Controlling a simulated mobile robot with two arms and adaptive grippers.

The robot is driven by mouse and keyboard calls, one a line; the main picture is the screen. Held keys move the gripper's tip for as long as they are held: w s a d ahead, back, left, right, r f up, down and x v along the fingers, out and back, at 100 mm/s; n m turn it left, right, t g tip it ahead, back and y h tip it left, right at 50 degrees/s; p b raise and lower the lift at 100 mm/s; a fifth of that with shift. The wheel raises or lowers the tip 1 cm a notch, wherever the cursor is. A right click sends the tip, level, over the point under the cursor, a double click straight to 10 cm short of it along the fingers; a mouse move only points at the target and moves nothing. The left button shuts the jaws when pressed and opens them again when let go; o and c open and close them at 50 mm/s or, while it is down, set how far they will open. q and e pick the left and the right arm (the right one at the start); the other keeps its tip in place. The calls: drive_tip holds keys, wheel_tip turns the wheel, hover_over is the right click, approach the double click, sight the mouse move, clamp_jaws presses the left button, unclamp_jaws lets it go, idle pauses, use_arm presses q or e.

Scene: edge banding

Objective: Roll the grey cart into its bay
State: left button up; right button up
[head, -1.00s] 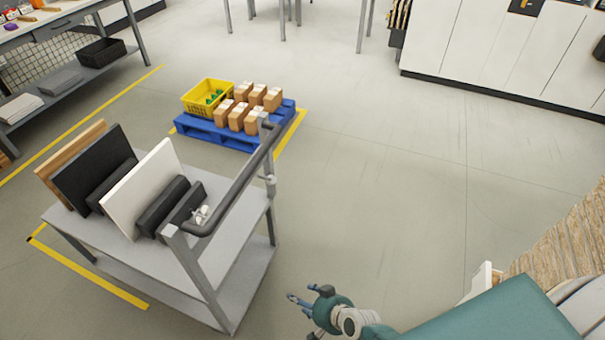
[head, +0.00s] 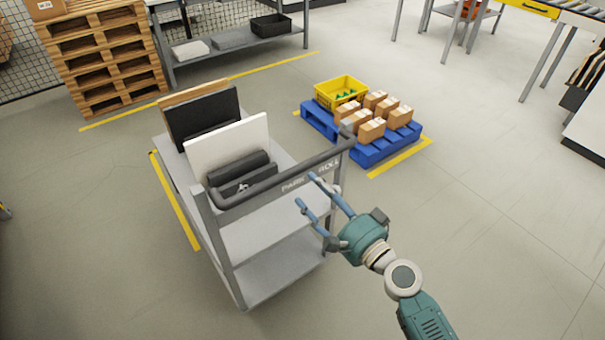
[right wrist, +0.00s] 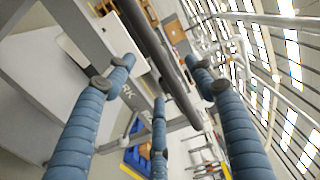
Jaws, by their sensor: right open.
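The grey cart (head: 272,232) stands left of centre in the head view, carrying upright panels in black, white and wood colours. Its dark handle bar (head: 300,171) runs across the near right end and also shows in the right wrist view (right wrist: 167,55). My right gripper (head: 307,190) is open just below and right of the handle. In the right wrist view its blue fingers (right wrist: 162,65) are spread, with the bar running across the gap between them; I cannot tell any contact. Yellow floor tape (head: 177,205) runs along the cart's left side. My left gripper is not in view.
A blue pallet (head: 375,154) with a yellow crate (head: 341,92) and several cartons (head: 372,130) stands behind and right of the cart. Stacked wooden pallets (head: 108,60) and a grey shelf bench (head: 235,57) stand at the back left.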

sight(298, 174)
drive_tip(key=x, duration=0.2)
drive_tip(key=shift+w+a, duration=0.1)
drive_tip(key=shift+w, duration=0.3)
drive_tip(key=x, duration=0.5)
drive_tip(key=shift+w+a+f, duration=0.1)
drive_tip(key=shift+w+a, duration=0.1)
drive_tip(key=shift+w, duration=0.05)
drive_tip(key=shift+w+a+b, duration=0.3)
drive_tip(key=shift+w+b, duration=0.05)
drive_tip(key=shift+w, duration=0.1)
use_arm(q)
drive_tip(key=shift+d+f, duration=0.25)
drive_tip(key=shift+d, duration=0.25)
use_arm(e)
drive_tip(key=shift+w+a, duration=0.1)
